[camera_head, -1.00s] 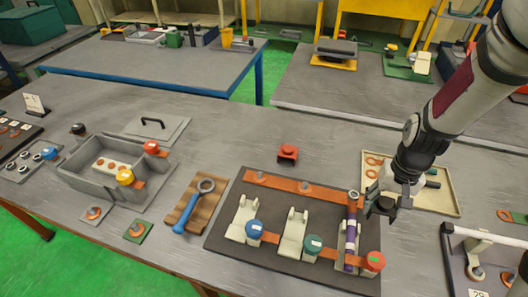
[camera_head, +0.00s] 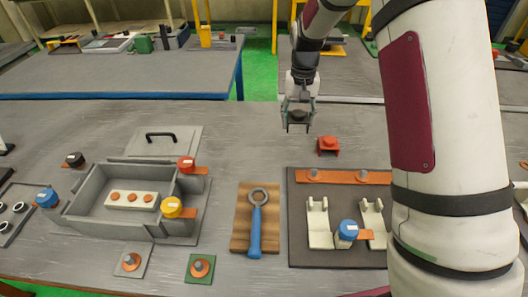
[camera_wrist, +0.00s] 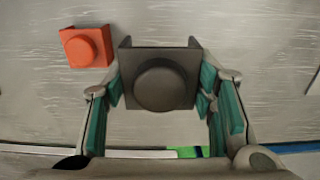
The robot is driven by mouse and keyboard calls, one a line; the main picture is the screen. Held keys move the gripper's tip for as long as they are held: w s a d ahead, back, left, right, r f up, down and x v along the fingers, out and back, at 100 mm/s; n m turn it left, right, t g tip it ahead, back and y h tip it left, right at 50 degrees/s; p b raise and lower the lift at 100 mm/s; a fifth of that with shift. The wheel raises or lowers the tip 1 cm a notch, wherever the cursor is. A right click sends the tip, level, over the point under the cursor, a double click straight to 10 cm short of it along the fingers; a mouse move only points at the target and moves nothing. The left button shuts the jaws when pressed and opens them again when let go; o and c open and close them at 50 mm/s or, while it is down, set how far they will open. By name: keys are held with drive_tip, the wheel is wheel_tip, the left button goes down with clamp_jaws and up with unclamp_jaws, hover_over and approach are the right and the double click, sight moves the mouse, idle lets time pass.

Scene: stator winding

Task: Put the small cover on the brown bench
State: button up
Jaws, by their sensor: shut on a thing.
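A small dark grey cover (camera_wrist: 160,84) with a round knob and bent side walls is between my gripper's teal-padded fingers in the wrist view. My gripper (camera_head: 298,121) is shut on it, above the grey table behind the wooden board; the cover (camera_head: 298,115) looks small in the head view. A dark brown board (camera_head: 299,252) with pale cradles and an orange strip stands at the right, partly hidden by my arm. A brown wooden board (camera_head: 243,236) carries a blue-handled ring wrench. I cannot tell which one is the brown bench.
A red cover (camera_head: 328,145) sits on the table just right of my gripper; it also shows in the wrist view (camera_wrist: 87,46). A grey box (camera_head: 91,215) with coloured knobs and a flat lid (camera_head: 185,145) with a black handle are at the left. Table between lid and red cover is clear.

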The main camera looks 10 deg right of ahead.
hover_over(290, 150)
wheel_tip(290, 150, down, 5)
drive_tip(key=shift+f+p, duration=0.15)
drive_tip(key=shift+p, duration=0.2)
drive_tip(key=shift+w+f, duration=0.1)
drive_tip(key=shift+f, duration=2.2)
drive_tip(key=shift+d+f, duration=0.1)
drive_tip(key=shift+f, duration=0.05)
drive_tip(key=o, duration=1)
